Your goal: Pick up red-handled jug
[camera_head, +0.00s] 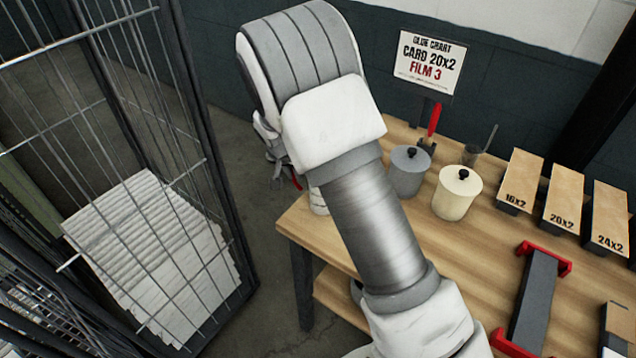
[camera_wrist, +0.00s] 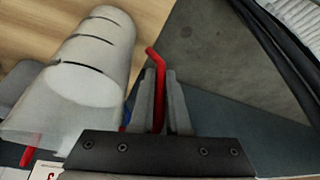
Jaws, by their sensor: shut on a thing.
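The red-handled jug (camera_wrist: 80,75) fills the left of the wrist view. It is a whitish, translucent cylinder with dark marks on its side, and it looks tilted in that view. Its red handle (camera_wrist: 153,56) runs between the two fingers of my gripper (camera_wrist: 159,78), which is shut on it. In the head view my gripper (camera_head: 278,165) is left of the table, mostly behind my arm. A bit of the pale jug (camera_head: 318,202) shows beside the arm at the table's left edge; the rest is hidden. I cannot tell whether the jug touches the table.
On the wooden table (camera_head: 315,238) stand a grey lidded pot (camera_head: 408,176) and a cream lidded pot (camera_head: 456,198). A red-ended clamp (camera_head: 535,300) and labelled blocks (camera_head: 520,183) are to the right. A wire cage (camera_head: 205,160) with stacked white filters (camera_head: 150,250) stands left, across a floor gap.

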